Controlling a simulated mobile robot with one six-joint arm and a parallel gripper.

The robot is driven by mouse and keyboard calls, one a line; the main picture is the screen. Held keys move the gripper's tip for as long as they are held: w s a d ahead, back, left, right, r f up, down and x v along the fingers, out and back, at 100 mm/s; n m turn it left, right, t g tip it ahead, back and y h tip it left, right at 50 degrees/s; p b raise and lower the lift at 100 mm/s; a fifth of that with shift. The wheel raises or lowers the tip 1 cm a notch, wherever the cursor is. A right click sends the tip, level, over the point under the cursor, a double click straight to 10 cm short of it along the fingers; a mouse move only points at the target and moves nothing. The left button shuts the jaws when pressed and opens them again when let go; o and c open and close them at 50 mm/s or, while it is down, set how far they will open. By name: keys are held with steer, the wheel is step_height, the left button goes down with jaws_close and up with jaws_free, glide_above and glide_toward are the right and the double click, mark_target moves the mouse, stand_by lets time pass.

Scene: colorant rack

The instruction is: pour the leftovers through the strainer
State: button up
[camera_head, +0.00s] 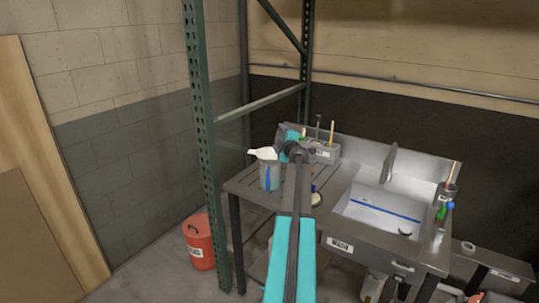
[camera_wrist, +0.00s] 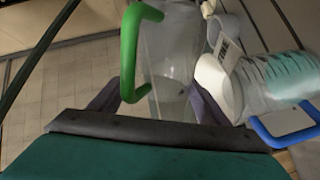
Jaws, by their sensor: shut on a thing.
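My gripper (camera_wrist: 155,105) is shut on a clear jug with a green handle (camera_wrist: 140,50); its fingers lie on either side of the jug's body. In the head view only part of this jug shows, with a bit of green handle (camera_head: 303,132), above the left bench; my arm hides the rest. How much it holds and its tilt are unclear. A second clear jug with a blue handle (camera_head: 268,178) stands on the bench just left of my gripper. It also shows at the right of the wrist view (camera_wrist: 285,75). A white cone, apparently the strainer (camera_head: 264,153), sits at its top.
A sink (camera_head: 385,215) marked WASH is right of the slatted bench (camera_head: 245,184). A grey holder (camera_head: 325,153) with upright tools stands behind my gripper. A green rack post (camera_head: 207,150) rises at the left front, beside a red bucket (camera_head: 198,245).

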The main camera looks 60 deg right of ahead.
mark_target(302, 135)
steer(key=shift+s+d+r+p, duration=0.1)
steer(key=shift+d+r+p, duration=0.1)
steer(key=shift+p, duration=0.15)
steer(key=shift+r+m+p, duration=0.1)
steer(key=shift+m+p, duration=0.2)
steer(key=shift+p, duration=0.2)
steer(key=m+p, duration=0.1)
steer(key=p, duration=0.2)
steer(key=r+m+p, duration=0.1)
steer(key=p, duration=0.2)
steer(key=s+d+r+m+p, duration=0.1)
steer(key=p, duration=0.2)
steer(key=shift+r+t+y, duration=0.2)
steer(key=shift+t+y, duration=0.1)
